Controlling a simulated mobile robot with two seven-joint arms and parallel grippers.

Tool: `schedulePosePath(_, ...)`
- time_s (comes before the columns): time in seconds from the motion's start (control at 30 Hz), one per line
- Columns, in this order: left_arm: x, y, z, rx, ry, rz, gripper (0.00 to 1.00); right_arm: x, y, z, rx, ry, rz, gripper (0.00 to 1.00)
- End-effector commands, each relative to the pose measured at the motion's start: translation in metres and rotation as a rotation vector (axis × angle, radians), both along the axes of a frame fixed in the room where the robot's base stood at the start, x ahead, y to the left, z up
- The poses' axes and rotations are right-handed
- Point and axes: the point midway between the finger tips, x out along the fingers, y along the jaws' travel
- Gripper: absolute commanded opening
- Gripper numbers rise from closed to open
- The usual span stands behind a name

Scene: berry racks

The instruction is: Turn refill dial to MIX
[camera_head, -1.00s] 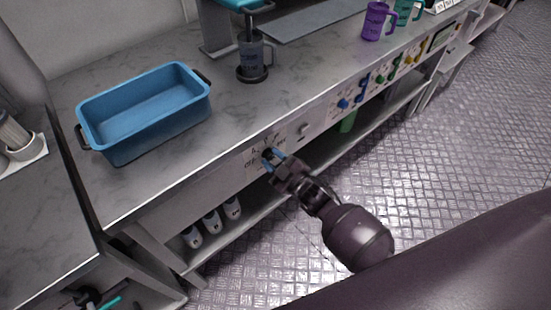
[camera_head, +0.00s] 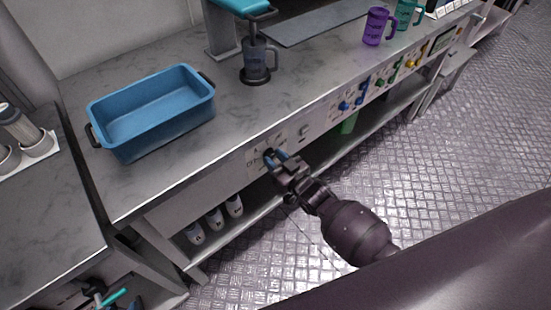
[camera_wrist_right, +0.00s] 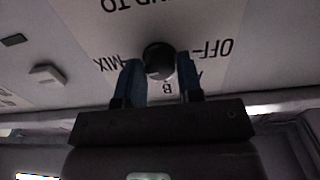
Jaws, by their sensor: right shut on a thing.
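The refill dial (camera_wrist_right: 158,60) is a round black knob on the white front panel, with printed labels around it. In the right wrist view MIX stands at its left, OFF at its right and B below, all upside down. My right gripper (camera_wrist_right: 160,82) has its two blue fingers on either side of the dial, shut on it. In the head view my right gripper (camera_head: 276,157) reaches the panel below the counter edge and largely hides the dial. Which way the dial points is too dark to tell. My left gripper is not in view.
A blue bin (camera_head: 150,112) stands on the counter at left. A grey mug (camera_head: 257,60) stands under a dispenser, and a purple mug (camera_head: 376,27) is farther right. Several coloured knobs (camera_head: 380,82) line the panel. White bottles (camera_head: 214,219) stand on the lower shelf.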

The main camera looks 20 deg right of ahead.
Motion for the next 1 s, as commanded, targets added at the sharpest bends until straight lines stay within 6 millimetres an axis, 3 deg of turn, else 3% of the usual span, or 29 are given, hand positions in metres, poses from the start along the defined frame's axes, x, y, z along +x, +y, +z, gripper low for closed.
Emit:
schedulePosePath(0.43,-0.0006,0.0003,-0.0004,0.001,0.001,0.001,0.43,0.0004,0.0000,0.0004,0.010,0.002,0.000,0.10)
schedulePosePath(0.47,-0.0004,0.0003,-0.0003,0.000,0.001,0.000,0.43,0.0004,0.0001,0.0004,0.010,0.002,0.000,0.35)
schedulePosePath(0.6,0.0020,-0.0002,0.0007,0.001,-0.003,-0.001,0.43,0.0003,0.0001,0.0004,0.010,0.002,0.000,0.57)
schedulePosePath(1.0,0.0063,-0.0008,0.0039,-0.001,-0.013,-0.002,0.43,-0.0056,-0.0024,0.0002,0.008,0.003,0.000,0.59)
